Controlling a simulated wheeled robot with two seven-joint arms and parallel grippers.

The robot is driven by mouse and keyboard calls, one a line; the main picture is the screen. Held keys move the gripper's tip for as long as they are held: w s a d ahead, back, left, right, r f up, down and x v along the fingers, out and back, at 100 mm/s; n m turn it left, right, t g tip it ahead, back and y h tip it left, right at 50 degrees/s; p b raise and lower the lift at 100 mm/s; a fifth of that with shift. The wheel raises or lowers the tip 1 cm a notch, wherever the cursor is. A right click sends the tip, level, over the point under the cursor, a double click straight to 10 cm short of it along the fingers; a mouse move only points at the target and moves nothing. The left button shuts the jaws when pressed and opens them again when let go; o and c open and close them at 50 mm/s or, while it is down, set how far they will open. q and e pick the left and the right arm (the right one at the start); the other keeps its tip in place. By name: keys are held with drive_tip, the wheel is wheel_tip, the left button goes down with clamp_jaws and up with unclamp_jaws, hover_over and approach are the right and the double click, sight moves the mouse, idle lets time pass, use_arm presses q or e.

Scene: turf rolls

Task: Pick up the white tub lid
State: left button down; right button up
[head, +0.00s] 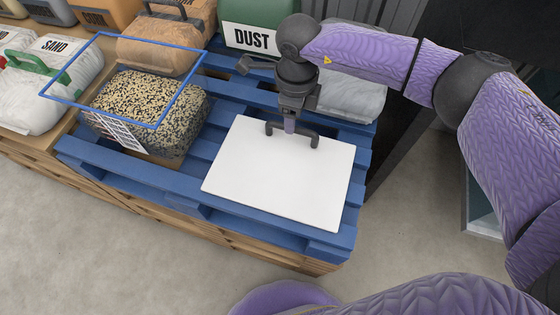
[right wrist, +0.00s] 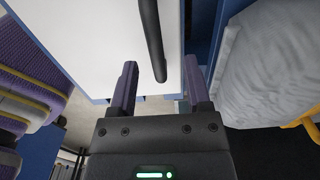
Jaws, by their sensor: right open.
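The white tub lid (head: 270,190) is a flat white panel lying on a blue pallet in the head view. A dark bar handle (head: 312,141) stands near its far edge. My right gripper (head: 290,130) is open and points down at this handle. In the right wrist view the handle (right wrist: 152,40) runs between the open fingers (right wrist: 160,75), with a gap on both sides. The lid (right wrist: 100,35) also fills the upper left there. My left gripper is not in view.
The blue pallet (head: 90,158) also holds a bag of speckled grain (head: 160,100) and a thin blue frame (head: 112,122) crosses in front of it. A green DUST container (head: 255,22) and a grey bag (head: 350,98) stand behind the lid. Bare floor (head: 130,240) lies in front.

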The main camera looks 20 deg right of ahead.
sight(282, 162)
wheel_tip(282, 162, down, 5)
drive_tip(key=b, duration=0.2)
drive_tip(key=shift+s+a+r+b, duration=0.15)
drive_tip(key=shift+b, duration=0.2)
drive_tip(key=shift+r, duration=0.3)
drive_tip(key=c, duration=0.7)
clamp_jaws()
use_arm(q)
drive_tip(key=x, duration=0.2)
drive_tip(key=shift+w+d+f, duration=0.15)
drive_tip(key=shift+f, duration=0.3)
